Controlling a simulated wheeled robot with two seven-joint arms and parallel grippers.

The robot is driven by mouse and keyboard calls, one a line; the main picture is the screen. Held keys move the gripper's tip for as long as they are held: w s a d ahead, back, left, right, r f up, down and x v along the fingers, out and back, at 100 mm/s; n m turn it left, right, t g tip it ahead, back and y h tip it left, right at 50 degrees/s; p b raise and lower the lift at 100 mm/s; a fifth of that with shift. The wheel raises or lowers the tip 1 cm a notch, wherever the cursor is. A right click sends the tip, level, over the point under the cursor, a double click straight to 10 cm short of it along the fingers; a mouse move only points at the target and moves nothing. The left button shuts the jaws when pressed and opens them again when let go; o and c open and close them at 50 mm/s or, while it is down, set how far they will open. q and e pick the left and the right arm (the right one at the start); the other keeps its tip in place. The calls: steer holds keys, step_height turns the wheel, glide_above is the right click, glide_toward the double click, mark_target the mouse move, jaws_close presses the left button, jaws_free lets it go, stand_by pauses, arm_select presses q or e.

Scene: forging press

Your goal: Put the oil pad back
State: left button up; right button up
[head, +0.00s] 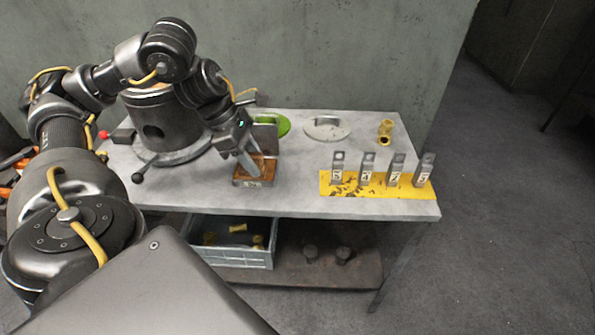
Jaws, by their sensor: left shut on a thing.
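The oil pad appears to be the brown block (268,168) at the small grey, labelled tray (246,183) near the middle of the table's front half. My left gripper (254,172) reaches down over it from the upper left, with its fingertips at the pad. It is shut on what looks like the pad. The fingers hide part of the pad and tray, so I cannot tell whether the pad rests on the tray floor or is slightly raised. My right gripper is out of view.
A dark cylindrical die holder (152,128) stands at left. A brass fitting (385,132) and several numbered brackets on a yellow plate (350,190) stand right. A crate (245,257) sits below.

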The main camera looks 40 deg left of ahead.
arm_select(q)
steer(key=w+f, duration=0.3)
steer(key=w, duration=0.1)
steer(key=w+d+f, duration=0.1)
steer(key=w+f, duration=0.2)
steer(key=w, duration=0.1)
steer(key=w+d+f, duration=0.1)
steer(key=w+f, duration=0.2)
steer(key=w, duration=0.2)
steer(key=shift+f+b, duration=0.1)
steer(key=shift+b, duration=0.25)
steer(key=shift+w+f, duration=0.15)
steer(key=shift+f, duration=0.8)
steer(key=shift+w+f, duration=0.1)
steer(key=shift+f, duration=0.8)
steer(key=shift+f, duration=0.25)
steer(key=o, duration=1)
steer(key=shift+r, duration=0.1)
